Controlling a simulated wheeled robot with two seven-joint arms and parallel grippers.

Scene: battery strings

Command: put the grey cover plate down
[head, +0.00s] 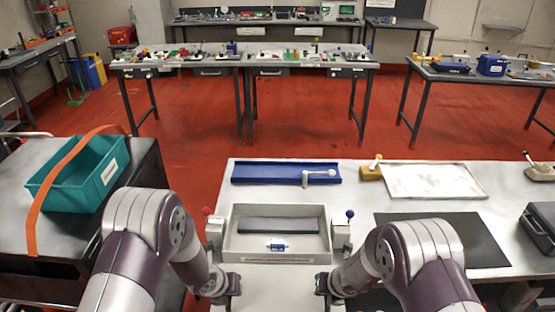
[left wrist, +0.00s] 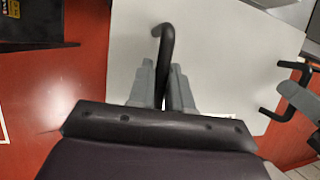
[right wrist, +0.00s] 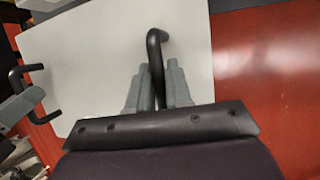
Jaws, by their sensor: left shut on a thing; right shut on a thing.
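The pale grey cover plate (head: 276,292) is at the near edge of the table in the head view, between my two grippers. Its broad flat face fills much of the left wrist view (left wrist: 225,70) and the right wrist view (right wrist: 95,60). My left gripper (head: 232,284) is shut on a black bar handle (left wrist: 165,50) at the plate's left side. My right gripper (head: 322,284) is shut on a black bar handle (right wrist: 156,55) at its right side. The plate's near part is cut off by the head view's lower edge. I cannot tell whether it touches anything underneath.
Just beyond the plate is an open grey tray (head: 229,245) with a dark slab (head: 278,225) and small blue part (head: 277,245) inside. Red-knob (head: 206,211) and blue-knob (head: 350,214) fittings flank it. A black mat (head: 450,235) lies right; a teal bin (head: 85,180) stands left.

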